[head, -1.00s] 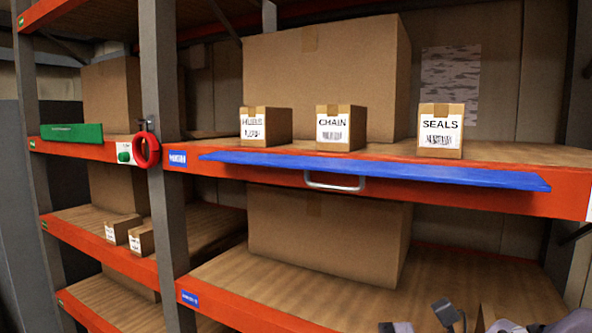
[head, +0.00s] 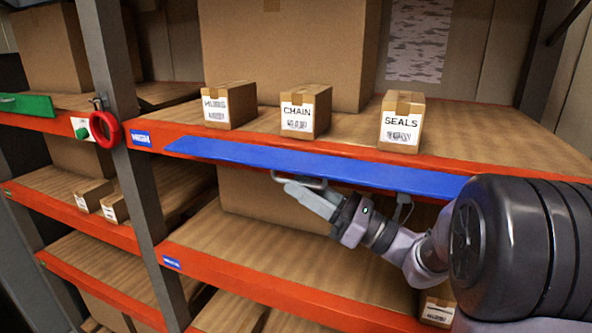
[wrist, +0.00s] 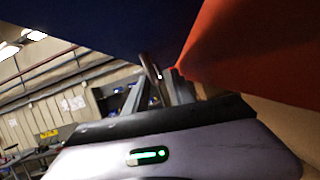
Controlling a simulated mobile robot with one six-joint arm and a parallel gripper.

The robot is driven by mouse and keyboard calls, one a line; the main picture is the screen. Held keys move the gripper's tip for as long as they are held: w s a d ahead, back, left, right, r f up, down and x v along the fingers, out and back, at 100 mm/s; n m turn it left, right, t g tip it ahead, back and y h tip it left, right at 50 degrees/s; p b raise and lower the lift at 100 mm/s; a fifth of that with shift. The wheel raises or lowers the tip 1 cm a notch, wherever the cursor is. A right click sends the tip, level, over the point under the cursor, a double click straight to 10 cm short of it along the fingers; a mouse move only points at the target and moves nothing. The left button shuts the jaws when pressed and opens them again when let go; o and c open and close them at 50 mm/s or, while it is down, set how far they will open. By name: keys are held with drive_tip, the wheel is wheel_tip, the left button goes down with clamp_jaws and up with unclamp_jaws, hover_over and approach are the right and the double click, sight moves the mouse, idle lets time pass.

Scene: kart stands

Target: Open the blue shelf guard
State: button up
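The blue shelf guard (head: 320,167) is a long flat board along the front edge of the upper orange shelf. It juts outward below the shelf's boxes, and its underside fills the top of the wrist view (wrist: 90,25). A grey metal handle (head: 282,179) hangs under it. My gripper (head: 300,192) is at this handle, just below the guard. In the wrist view the handle bar (wrist: 149,68) shows between my two fingers, which look apart. I cannot tell whether they touch the bar.
A grey upright (head: 108,75) with a red ring (head: 104,130) is at left. The lower shelf (head: 250,255) lies below my gripper.

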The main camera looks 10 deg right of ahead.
drive_tip(key=shift+x, duration=0.9)
clamp_jaws()
idle(0.8)
